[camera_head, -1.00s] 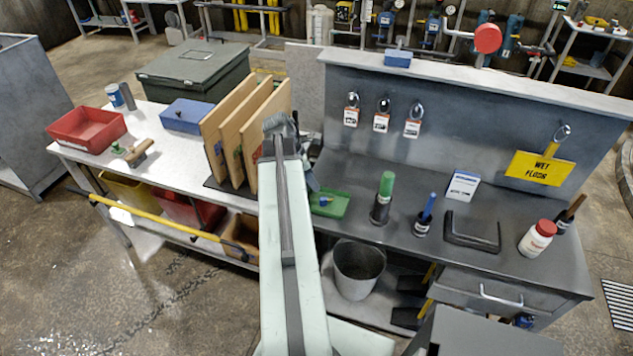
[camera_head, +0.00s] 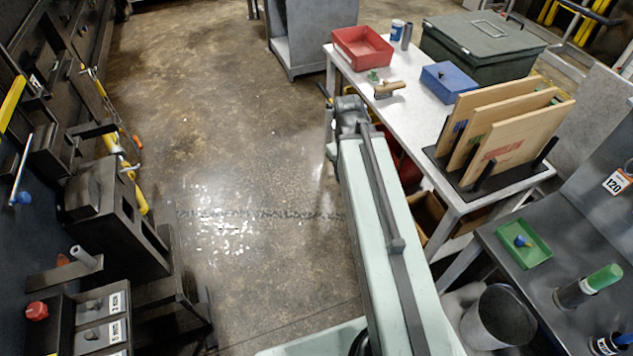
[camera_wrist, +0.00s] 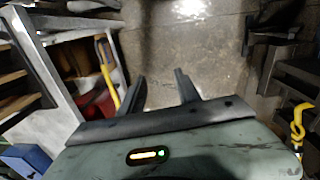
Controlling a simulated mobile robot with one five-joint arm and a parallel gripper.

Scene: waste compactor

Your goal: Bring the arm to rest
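My arm stretches forward from the bottom of the head view, over the wet concrete floor beside the white table (camera_head: 398,125). In that view the wrist end hides my gripper's fingers. In the wrist view my gripper (camera_wrist: 160,85) shows two dark fingers spread apart, with only floor visible between them. It is open and empty. The fingers are clear of the table, which stands at the left of the wrist view.
The table bears a red tray (camera_head: 350,57), a blue box (camera_head: 447,85), a dark green case (camera_head: 480,65) and upright boards (camera_head: 510,135). A grey workbench (camera_head: 550,240) and bucket (camera_head: 497,318) are at right. Dark machinery (camera_head: 115,215) stands at left. Open floor (camera_head: 240,130) lies between.

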